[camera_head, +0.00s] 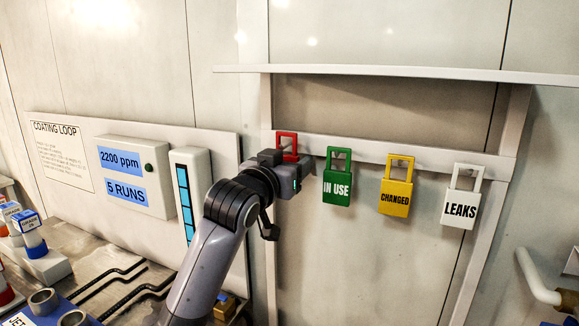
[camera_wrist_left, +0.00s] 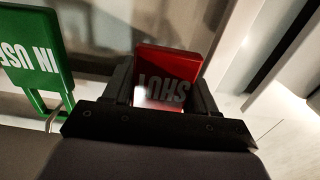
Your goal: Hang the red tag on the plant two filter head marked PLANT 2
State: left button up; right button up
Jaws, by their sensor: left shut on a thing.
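The red tag (camera_head: 287,141) hangs at the left end of a white rail, mostly hidden behind my left gripper (camera_head: 294,172). In the left wrist view the red tag (camera_wrist_left: 168,75), marked SHUT upside down, sits between the two dark fingers of my left gripper (camera_wrist_left: 170,95). The gripper is shut on it. I cannot tell whether its loop is still on its peg. No filter head marked PLANT 2 can be made out. My right gripper is not in view.
A green IN USE tag (camera_head: 337,178) hangs close to the right of my gripper and also shows in the left wrist view (camera_wrist_left: 36,62). A yellow CHANGED tag (camera_head: 396,186) and a white LEAKS tag (camera_head: 461,198) hang further right. A COATING LOOP panel (camera_head: 110,135) stands left.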

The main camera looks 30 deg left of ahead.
pick_arm(q)
jog(key=shift+s+f, duration=0.1)
jog(key=shift+f, duration=0.45)
jog(key=shift+f, duration=0.2)
jog(key=o, duration=1)
